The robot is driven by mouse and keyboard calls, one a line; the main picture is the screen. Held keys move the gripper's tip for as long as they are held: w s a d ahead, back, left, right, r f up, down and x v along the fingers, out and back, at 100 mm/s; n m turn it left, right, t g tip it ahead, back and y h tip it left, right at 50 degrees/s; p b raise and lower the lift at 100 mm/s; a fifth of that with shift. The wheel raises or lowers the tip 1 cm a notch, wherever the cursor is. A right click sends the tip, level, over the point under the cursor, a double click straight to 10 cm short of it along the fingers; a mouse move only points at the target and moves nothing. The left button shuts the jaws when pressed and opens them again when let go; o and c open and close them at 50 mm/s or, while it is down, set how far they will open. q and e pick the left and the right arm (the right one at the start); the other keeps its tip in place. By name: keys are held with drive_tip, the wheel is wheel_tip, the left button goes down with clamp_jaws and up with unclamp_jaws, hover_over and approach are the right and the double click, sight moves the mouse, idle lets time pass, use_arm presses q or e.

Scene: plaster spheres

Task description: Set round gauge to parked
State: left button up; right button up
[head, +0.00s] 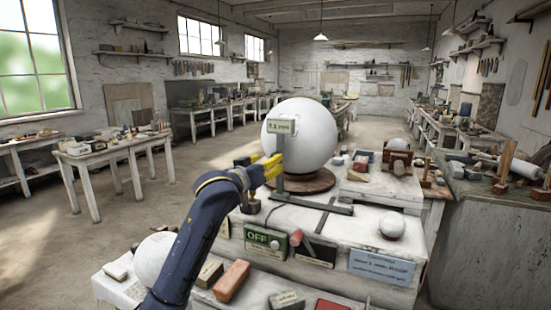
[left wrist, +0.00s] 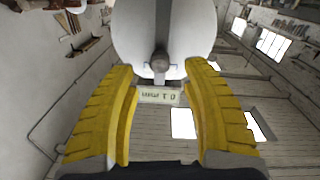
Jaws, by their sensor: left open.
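The gauge's small display (head: 282,127), with a reading in mm, sits on a dark upright stand (head: 280,175) in front of a large white plaster sphere (head: 312,140). In the left wrist view the display (left wrist: 157,96) appears upside down and seems to read 0.1 mm. A rounded grey gauge part (left wrist: 159,62) shows there against the sphere (left wrist: 190,30); I cannot tell if it touches. My left gripper (head: 268,166) is beside the stand, its yellow fingers (left wrist: 160,125) open and apart, with the display in the gap between them in that view. My right gripper is not in view.
The sphere rests on a round wooden base (head: 305,182) on the white bench. A green panel reading OFF (head: 262,240), a red-handled lever (head: 296,239) and a blue placard (head: 381,267) are on its near side. A small sphere (head: 391,226) lies at right, with a red block (head: 232,280) at front.

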use_arm(q)
drive_tip(key=shift+x, duration=2.85)
drive_tip(key=shift+c, duration=0.2)
clamp_jaws()
